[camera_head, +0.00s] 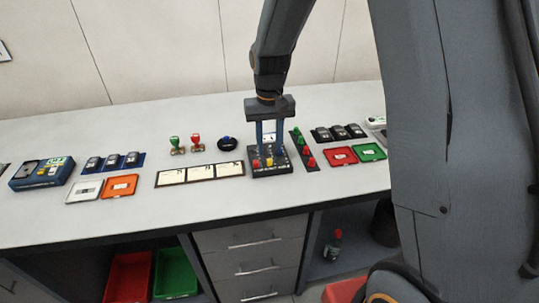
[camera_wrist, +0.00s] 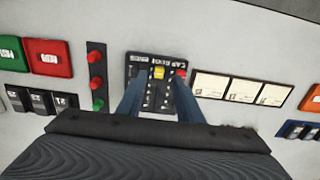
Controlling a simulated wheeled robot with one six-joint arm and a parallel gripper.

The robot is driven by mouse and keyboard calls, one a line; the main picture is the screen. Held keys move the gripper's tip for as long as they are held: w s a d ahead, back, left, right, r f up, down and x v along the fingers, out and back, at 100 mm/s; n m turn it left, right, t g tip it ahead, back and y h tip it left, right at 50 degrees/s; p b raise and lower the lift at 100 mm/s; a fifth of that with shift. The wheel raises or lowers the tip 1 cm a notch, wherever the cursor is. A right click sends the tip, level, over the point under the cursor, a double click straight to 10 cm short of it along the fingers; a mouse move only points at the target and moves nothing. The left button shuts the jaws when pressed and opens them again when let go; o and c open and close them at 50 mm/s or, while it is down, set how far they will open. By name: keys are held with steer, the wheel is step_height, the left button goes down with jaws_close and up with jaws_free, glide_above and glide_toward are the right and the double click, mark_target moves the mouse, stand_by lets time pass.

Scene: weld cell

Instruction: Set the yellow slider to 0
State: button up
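The slider panel (camera_head: 270,172) is a small black box on the bench, with white scale marks and lettering. The yellow slider (camera_head: 269,162) is its middle knob, near the panel's front edge; in the wrist view it shows as a yellow cap (camera_wrist: 159,73) near the top of its track. A red knob (camera_wrist: 181,72) stands beside it. My gripper (camera_head: 270,148) points down over the panel. In the wrist view its two blue fingers (camera_wrist: 160,80) are apart, on either side of the yellow slider's track, with nothing visibly held. Whether they touch the panel is unclear. The fingers hide parts of the outer tracks.
A strip of green and red buttons (camera_head: 304,151) stands close right of the panel. Three white cards (camera_head: 200,174) lie left, with a round dark object (camera_head: 227,143) behind. Red (camera_head: 340,156) and green (camera_head: 369,151) trays lie further right. The bench front is clear.

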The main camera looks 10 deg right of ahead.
mark_target(270, 161)
steer(key=shift+r+b, duration=0.3)
steer(key=shift+r, duration=1.2)
steer(key=s+d, duration=0.3)
steer(key=s, duration=0.6)
steer(key=s+d+t+b, duration=0.1)
steer(key=s+d, duration=0.2)
steer(key=s, duration=0.6)
steer(key=shift+d+f, duration=0.25)
steer(key=shift+f, duration=0.2)
